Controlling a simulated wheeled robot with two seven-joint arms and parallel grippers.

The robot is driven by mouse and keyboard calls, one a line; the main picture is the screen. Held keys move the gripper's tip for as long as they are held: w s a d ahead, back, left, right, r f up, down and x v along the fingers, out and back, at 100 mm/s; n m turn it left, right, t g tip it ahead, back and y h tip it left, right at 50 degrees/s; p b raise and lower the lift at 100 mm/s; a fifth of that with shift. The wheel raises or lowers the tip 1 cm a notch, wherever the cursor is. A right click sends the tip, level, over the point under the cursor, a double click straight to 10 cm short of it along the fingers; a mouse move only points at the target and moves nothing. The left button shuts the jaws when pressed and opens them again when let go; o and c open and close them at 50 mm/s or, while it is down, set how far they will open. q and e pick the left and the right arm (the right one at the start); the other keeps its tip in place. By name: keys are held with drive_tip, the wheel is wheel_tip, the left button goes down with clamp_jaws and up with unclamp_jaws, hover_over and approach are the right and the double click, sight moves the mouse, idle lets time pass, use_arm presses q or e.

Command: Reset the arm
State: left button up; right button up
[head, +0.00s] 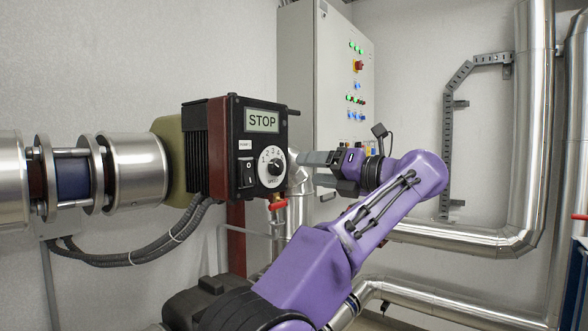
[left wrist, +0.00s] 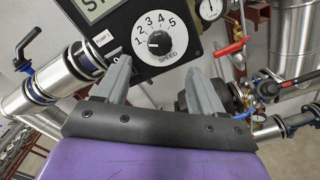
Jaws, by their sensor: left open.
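A black pump control box (head: 234,147) has a display (head: 263,120) that reads STOP. Below the display are a rocker switch (head: 248,172) and a round white speed knob dial (head: 271,168) marked with numbers. My left gripper (head: 305,158) is just right of the dial in the head view, pointing at the box. In the left wrist view my left gripper (left wrist: 163,78) is open and empty, its two grey fingers apart. The speed dial (left wrist: 158,43) shows beyond and between them, clear of the fingers as far as I can see. My right gripper is out of view.
A grey cabinet (head: 328,80) with lit lamps stands behind. Steel pipes (head: 533,120) run along the right wall, and a flanged pipe (head: 135,170) joins the pump at left. A red valve handle (head: 279,205) hangs below the box. Black cables (head: 130,258) loop at left.

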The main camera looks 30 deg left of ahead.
use_arm(q)
drive_tip(key=d, duration=0.2)
drive_tip(key=shift+s+d, duration=0.15)
drive_tip(key=shift+d, duration=0.2)
